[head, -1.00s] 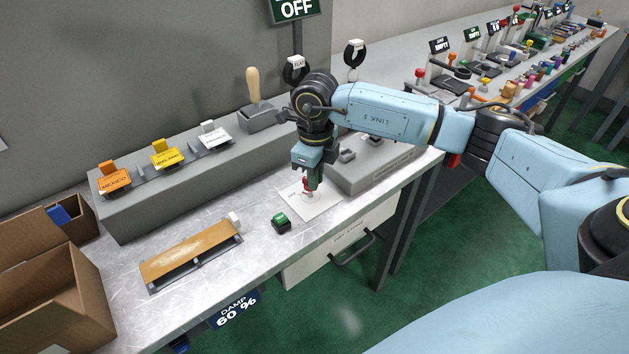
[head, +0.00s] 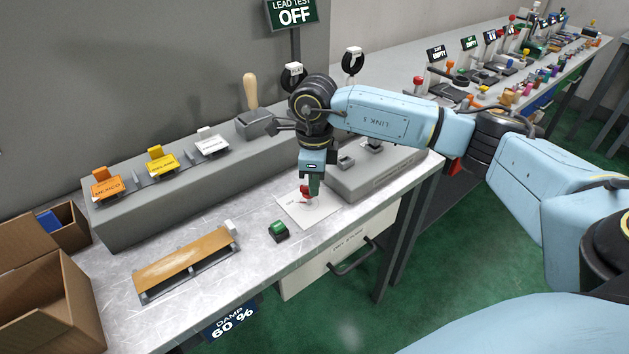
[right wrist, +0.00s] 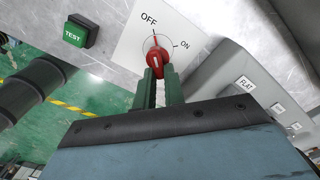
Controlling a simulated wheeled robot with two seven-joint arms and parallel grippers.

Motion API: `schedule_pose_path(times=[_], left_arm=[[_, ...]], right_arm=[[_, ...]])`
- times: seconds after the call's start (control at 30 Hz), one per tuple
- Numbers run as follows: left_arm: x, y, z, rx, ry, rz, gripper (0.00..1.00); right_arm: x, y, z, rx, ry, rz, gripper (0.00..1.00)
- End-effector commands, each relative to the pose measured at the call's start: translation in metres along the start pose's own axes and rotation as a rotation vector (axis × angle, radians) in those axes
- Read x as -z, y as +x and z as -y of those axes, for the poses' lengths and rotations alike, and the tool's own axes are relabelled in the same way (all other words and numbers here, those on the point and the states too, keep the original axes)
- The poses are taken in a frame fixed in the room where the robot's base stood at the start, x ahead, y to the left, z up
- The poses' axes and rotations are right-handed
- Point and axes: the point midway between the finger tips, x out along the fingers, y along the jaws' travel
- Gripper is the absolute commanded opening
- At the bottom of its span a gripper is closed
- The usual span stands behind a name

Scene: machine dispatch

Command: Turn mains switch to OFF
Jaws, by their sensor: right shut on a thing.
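The mains switch is a red knob (head: 304,191) on a white plate (head: 292,212) lying on the metal bench. In the right wrist view the red knob (right wrist: 155,58) stands beside the printed words OFF and ON. The OFF label is at the upper left and the ON label at the right. My right gripper (head: 312,190) reaches down over the plate, and its green fingers (right wrist: 158,84) are shut on the red knob. My left gripper is not in view.
A green TEST button (head: 279,231) sits just left of the plate. A grey raised block (head: 375,175) is close on the right. A wooden-topped rack (head: 188,260) and cardboard boxes (head: 45,300) are at left. A wood-handled lever (head: 250,95) stands behind.

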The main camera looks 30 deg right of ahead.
Motion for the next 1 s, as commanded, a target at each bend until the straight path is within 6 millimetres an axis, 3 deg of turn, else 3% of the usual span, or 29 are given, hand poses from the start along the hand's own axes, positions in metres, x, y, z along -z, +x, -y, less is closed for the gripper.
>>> schedule_pose_path(times=[0.13, 0.17, 0.3, 0.67, 0.77, 1.0], left_arm=[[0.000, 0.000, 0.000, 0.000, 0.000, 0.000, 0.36], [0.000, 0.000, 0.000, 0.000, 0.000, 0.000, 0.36], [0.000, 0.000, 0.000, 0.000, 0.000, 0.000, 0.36], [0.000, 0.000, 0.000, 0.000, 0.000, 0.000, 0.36], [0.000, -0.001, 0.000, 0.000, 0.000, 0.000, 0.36], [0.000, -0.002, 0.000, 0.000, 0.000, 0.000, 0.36]], right_arm=[[-0.001, -0.002, 0.001, 0.003, -0.001, 0.004, 0.00], [-0.001, -0.002, 0.001, 0.003, -0.001, 0.004, 0.13], [-0.001, -0.001, 0.001, 0.002, -0.001, 0.003, 0.32], [-0.001, -0.005, 0.001, 0.002, 0.000, 0.002, 0.33], [-0.001, -0.017, 0.001, 0.003, 0.000, 0.003, 0.33], [-0.001, -0.070, 0.001, 0.006, 0.000, 0.005, 0.33]])
